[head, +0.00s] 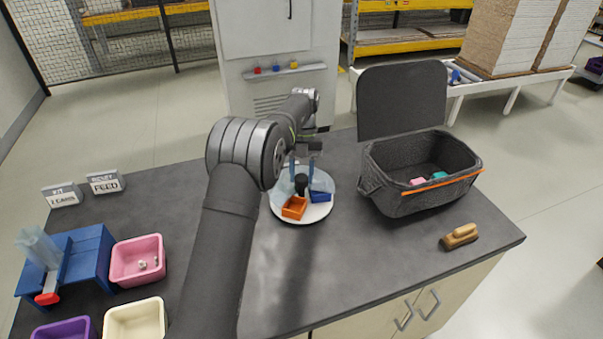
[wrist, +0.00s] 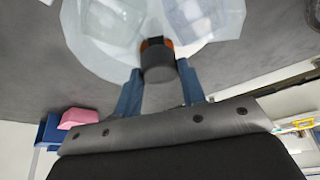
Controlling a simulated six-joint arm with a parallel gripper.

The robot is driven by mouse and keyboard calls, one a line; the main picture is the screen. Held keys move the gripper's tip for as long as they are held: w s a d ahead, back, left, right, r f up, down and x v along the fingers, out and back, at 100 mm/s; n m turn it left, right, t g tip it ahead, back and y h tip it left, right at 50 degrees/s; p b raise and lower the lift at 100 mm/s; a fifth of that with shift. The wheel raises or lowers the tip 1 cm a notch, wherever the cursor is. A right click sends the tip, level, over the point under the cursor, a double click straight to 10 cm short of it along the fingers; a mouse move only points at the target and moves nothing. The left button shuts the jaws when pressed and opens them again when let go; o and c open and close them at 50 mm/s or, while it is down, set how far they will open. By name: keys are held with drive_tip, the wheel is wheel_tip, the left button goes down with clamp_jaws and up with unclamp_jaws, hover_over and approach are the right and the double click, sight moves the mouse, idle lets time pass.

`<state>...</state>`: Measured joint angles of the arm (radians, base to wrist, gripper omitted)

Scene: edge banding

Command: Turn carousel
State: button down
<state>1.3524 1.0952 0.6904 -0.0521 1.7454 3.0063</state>
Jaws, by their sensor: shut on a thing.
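The carousel (head: 283,213) is a white round plate on the grey table, with an orange bin (head: 294,207), a blue bin (head: 321,192) and pale clear bins on it. The carousel also shows at the top of the wrist view (wrist: 85,50). A dark knob (head: 301,184) stands at its middle, and the knob shows in the wrist view (wrist: 158,64) with an orange mark near its far end. My gripper (wrist: 158,85) has its two blue fingers on either side of the knob and is shut on it. In the head view my gripper (head: 302,172) reaches down over the carousel.
A dark crate (head: 410,200) with an open lid and an orange strip stands to the right. A wooden-handled brush (head: 459,236) lies near the right edge. A blue fixture (head: 80,262), a pink bin (head: 137,261) and a cream bin (head: 135,320) are at left.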

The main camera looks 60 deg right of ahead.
idle(0.4)
drive_tip(key=c, duration=0.9)
unclamp_jaws()
drive_tip(key=v, duration=0.7)
drive_tip(key=shift+r, duration=0.2)
drive_tip(key=shift+d, duration=0.1)
